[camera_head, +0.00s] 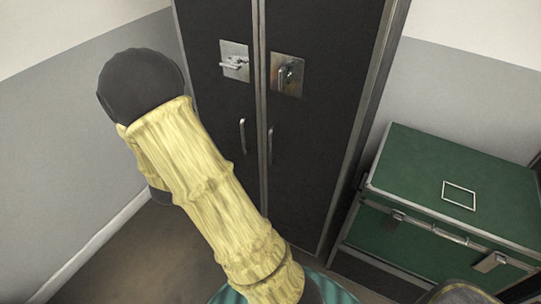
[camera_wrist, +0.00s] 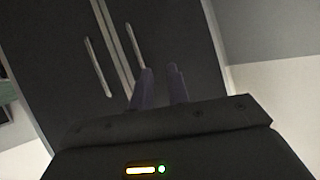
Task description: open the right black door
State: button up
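The right black door (camera_head: 318,120) of a tall cabinet is closed in the head view. It has a slim vertical metal handle (camera_head: 270,146) near its left edge and a latch plate (camera_head: 288,75) above. In the wrist view, which looks turned over, this door (camera_wrist: 50,50) appears on the left with its handle (camera_wrist: 97,67). My gripper (camera_wrist: 160,68) shows in the wrist view with two dark fingers apart and nothing between them. It points at the cabinet front, to the right of both handles there. The head view does not show the gripper.
The left black door (camera_head: 215,95) is also closed, with its own handle (camera_head: 243,136) and latch plate (camera_head: 234,61). A green case (camera_head: 455,185) stands right of the cabinet. My yellow-sleeved arm covers part of the left door and floor. Bare floor (camera_head: 130,255) shows at lower left.

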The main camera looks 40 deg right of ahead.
jog(key=s+d+f+m+g+h+b, duration=0.4)
jog(key=s+g+h, duration=0.1)
jog(key=s+h, duration=0.2)
jog(key=shift+d+f+g+h+b, duration=0.3)
jog(key=shift+f+g+h, duration=0.1)
jog(key=shift+h, duration=0.1)
jog(key=shift+d, duration=0.1)
